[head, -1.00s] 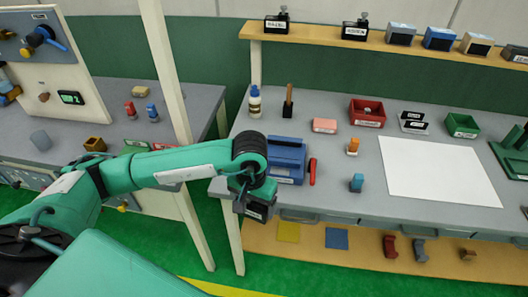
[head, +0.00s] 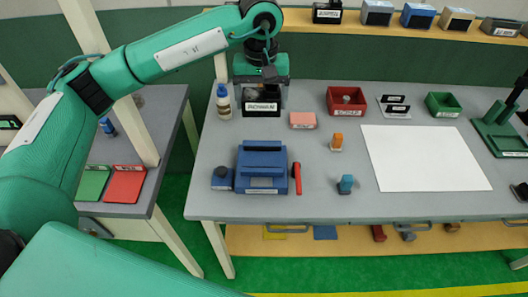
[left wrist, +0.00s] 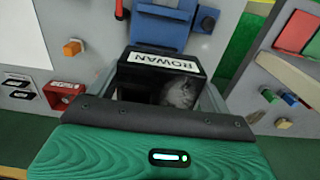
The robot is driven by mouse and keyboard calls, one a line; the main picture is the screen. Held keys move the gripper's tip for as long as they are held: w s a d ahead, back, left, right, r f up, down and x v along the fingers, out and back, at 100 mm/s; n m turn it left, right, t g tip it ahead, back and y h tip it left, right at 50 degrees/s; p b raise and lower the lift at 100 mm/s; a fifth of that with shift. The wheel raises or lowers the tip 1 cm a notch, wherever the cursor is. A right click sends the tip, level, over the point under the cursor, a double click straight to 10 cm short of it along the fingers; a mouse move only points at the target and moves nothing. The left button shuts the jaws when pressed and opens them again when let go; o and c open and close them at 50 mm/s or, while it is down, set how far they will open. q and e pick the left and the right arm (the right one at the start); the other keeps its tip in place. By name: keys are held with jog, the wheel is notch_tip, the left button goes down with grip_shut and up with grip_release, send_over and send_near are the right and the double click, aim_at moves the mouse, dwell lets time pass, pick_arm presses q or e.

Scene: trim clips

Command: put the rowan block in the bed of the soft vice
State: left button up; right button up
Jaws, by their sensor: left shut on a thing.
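My left gripper (head: 262,84) is shut on the rowan block (head: 262,104), a black block with a white ROWAN label, over the back left of the workbench. In the left wrist view the rowan block (left wrist: 160,64) sits between the fingers, its label readable. I cannot tell whether its underside touches the bench. The blue soft vice (head: 262,160) stands nearer the front edge, apart from the block, with a dark knob on its left. It also shows beyond the block in the left wrist view (left wrist: 160,32). My right gripper is not in view.
A white and blue bottle (head: 223,100) stands just left of the block, a pink block (head: 303,120) to its right. A red handle-like piece (head: 297,178) lies beside the vice. A red bin (head: 346,101) and white sheet (head: 425,158) are farther right.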

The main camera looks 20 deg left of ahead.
pick_arm(q)
notch_tip(320, 180, down, 14)
jog(key=p, duration=0.4)
jog(key=shift+s+r, duration=0.1)
jog(key=shift+r, duration=0.05)
notch_tip(320, 180, down, 2)
jog(key=shift+p, duration=0.45)
notch_tip(320, 180, down, 3)
jog(key=shift+f+p, duration=0.15)
jog(key=shift+p, duration=0.45)
jog(key=shift+f, duration=0.25)
jog(key=o, duration=1)
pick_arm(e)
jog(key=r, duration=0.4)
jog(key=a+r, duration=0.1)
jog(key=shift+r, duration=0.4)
pick_arm(q)
jog(key=shift+r, duration=0.1)
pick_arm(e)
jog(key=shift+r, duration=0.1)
